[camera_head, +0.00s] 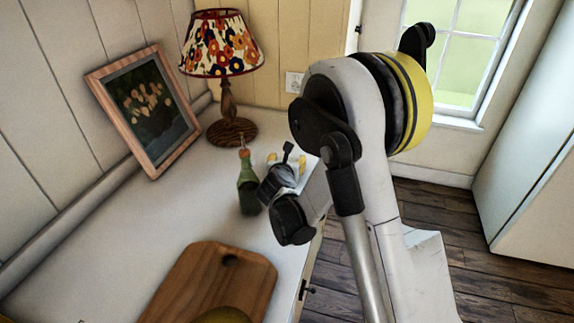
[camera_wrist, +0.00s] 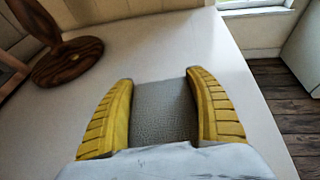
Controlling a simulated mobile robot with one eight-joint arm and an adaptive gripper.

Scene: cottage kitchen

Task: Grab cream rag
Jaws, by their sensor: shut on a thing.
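A grey-looking, finely textured piece, which I take to be the cream rag (camera_wrist: 164,108), lies between the two yellow fingers of my gripper (camera_wrist: 158,80) in the wrist view. The fingers are shut on it from both sides. Its lower part is hidden behind the white gripper body. In the head view my gripper (camera_head: 287,160) is low over the far part of the white counter, near its right edge. The rag cannot be made out clearly there. I cannot tell whether it touches the counter.
A green bottle (camera_head: 247,183) stands just left of my gripper. A lamp with a wooden base (camera_head: 231,132) and a framed picture (camera_head: 148,112) stand behind. A wooden cutting board (camera_head: 211,285) lies at the front. The white counter (camera_head: 165,210) is clear left of the bottle.

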